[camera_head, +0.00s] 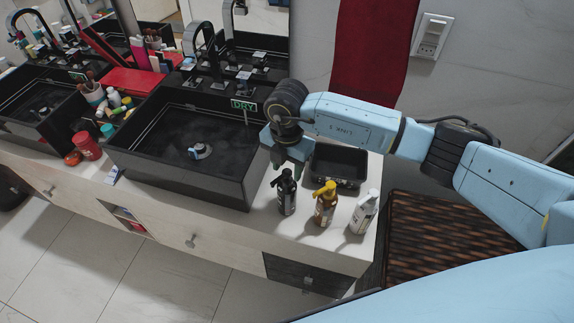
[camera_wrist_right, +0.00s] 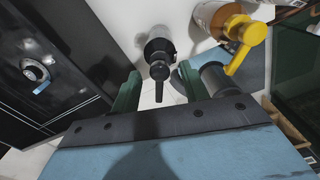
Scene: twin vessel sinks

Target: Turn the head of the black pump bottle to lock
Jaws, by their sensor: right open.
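The black pump bottle (camera_head: 287,196) stands upright on the white counter, right of the near sink. Its black pump head also shows in the right wrist view (camera_wrist_right: 159,71), between and just beyond the two green fingers. My right gripper (camera_head: 287,161) is above and slightly behind the bottle, pointing down. In the right wrist view its fingers (camera_wrist_right: 159,80) are apart with nothing clamped between them. I cannot tell whether a finger touches the pump head. My left gripper is not in view.
An amber bottle with a yellow pump (camera_head: 325,207) stands close right of the black one, then a white pump bottle (camera_head: 363,214). A black tray (camera_head: 338,167) lies behind them. The black vessel sink (camera_head: 180,165) is to the left. The counter's front edge is close.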

